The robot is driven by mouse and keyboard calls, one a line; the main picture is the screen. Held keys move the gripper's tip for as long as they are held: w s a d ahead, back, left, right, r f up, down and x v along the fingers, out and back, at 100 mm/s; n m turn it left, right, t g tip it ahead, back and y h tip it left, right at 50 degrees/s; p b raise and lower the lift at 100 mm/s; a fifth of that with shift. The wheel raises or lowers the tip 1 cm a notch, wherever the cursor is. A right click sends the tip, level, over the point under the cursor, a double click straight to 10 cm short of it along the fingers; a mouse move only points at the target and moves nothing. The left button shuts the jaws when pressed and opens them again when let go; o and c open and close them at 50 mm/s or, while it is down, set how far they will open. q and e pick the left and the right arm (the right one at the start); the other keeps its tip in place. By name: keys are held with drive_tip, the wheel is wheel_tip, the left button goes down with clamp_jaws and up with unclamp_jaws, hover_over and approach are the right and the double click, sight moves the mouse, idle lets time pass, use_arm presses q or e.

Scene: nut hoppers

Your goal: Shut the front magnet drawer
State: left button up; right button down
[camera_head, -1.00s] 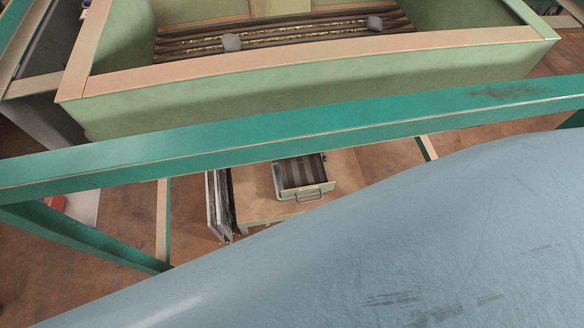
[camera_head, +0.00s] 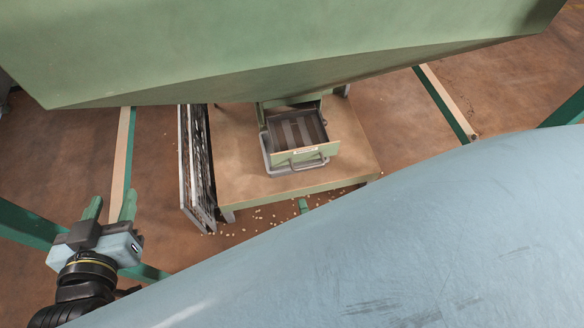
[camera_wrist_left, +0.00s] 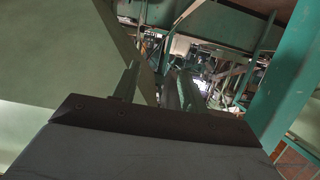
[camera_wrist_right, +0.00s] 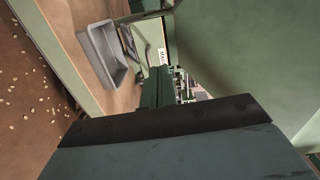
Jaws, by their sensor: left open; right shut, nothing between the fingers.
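The magnet drawer (camera_head: 303,151) stands pulled out below the big green hopper in the head view. It has a pale green front with a small label and a grey handle, and dark bars show inside. My left gripper (camera_head: 109,207) is open and empty, well to the left of the drawer in the head view; its fingers also show in the left wrist view (camera_wrist_left: 156,85). My right gripper (camera_wrist_right: 159,86) is shut and empty in the right wrist view, hidden in the head view. A grey tray (camera_wrist_right: 96,47) lies left of its fingers; contact with the drawer cannot be told.
The drawer's unit stands on a low wooden-topped table (camera_head: 235,160). Dark framed screens (camera_head: 196,165) lean at its left side. The green hopper (camera_head: 270,50) overhangs from above. Green frame beams (camera_head: 446,100) stand around, and nuts lie scattered on the brown floor.

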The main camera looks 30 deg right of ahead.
drive_tip(key=m, duration=0.1)
drive_tip(key=b, duration=0.2)
approach(289, 152)
drive_tip(key=shift+h, duration=0.4)
drive_tip(key=b+x, duration=0.1)
drive_tip(key=x, duration=0.4)
drive_tip(key=shift+w+f+b, duration=0.25)
drive_tip(key=shift+w+b, duration=0.15)
use_arm(q)
wheel_tip(289, 152, up, 14)
drive_tip(key=s+d+t+h, duration=0.1)
drive_tip(key=t+h, duration=0.2)
drive_tip(key=t, duration=0.6)
drive_tip(key=shift+s+d, duration=0.3)
drive_tip(key=shift+d, duration=0.05)
use_arm(e)
drive_tip(key=shift+w+d, duration=0.1)
drive_tip(key=shift+w, duration=0.4)
use_arm(q)
drive_tip(key=shift+f, duration=0.1)
use_arm(e)
drive_tip(key=shift+r, duration=0.1)
